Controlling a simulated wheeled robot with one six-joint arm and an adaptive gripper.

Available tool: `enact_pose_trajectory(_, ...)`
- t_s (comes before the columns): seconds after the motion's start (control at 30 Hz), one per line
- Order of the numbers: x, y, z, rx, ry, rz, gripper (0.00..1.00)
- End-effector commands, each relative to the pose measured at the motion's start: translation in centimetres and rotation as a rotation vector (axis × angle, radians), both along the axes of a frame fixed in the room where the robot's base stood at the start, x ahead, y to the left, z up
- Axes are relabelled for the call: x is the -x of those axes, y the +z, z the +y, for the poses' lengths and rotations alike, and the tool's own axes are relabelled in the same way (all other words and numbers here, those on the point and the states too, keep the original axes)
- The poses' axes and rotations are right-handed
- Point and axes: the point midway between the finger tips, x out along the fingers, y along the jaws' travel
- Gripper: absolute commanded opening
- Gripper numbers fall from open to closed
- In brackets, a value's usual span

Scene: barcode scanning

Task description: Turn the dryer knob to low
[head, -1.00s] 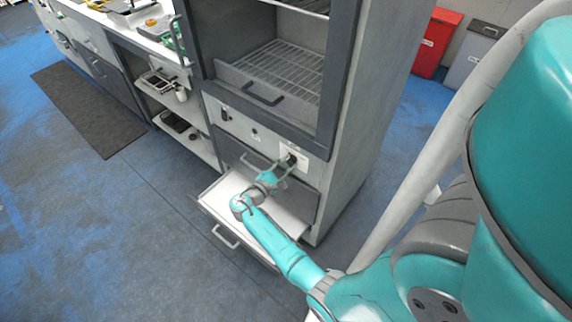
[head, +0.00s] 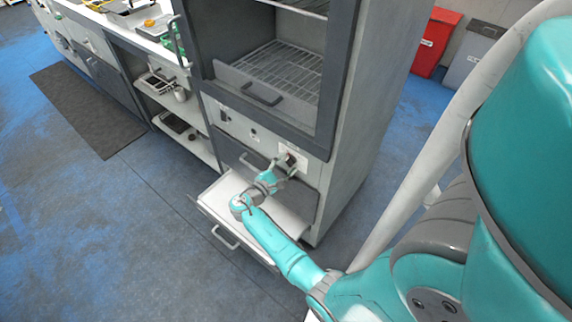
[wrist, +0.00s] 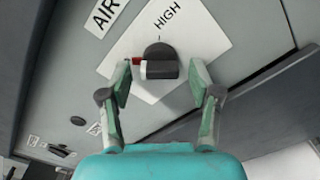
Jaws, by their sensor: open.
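The dryer knob (wrist: 159,63) is dark, with a pale bar and a red tip that points left in the wrist view. It sits on a white label plate (wrist: 206,36) with the word HIGH above it. No LOW marking is readable. In the head view the knob (head: 291,158) is small, on the dryer's front panel. My gripper (wrist: 160,76) is open, with one finger to each side of the knob. A gap shows between the knob and each finger; how deep the fingers reach is unclear. My gripper also shows in the head view (head: 285,166).
A pulled-out drawer (head: 225,192) lies under my wrist. The dryer's open chamber with a wire rack (head: 282,72) is above the panel. An AIR label (wrist: 103,14) is left of the knob. Red and grey bins (head: 437,42) stand at the back right.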

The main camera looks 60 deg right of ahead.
Motion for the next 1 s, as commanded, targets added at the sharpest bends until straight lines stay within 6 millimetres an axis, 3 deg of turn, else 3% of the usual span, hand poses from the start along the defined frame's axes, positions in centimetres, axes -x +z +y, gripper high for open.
enact_pose_trajectory(0.17, -0.3, 0.0, 1.0, 0.0, 0.001, 0.0, 0.63)
enact_pose_trajectory(0.7, -2.6, 0.0, 10.1, 0.0, 0.003, 0.0, 0.63)
enact_pose_trajectory(1.0, -2.8, 0.0, 11.6, 0.0, -0.001, 0.0, 0.63)
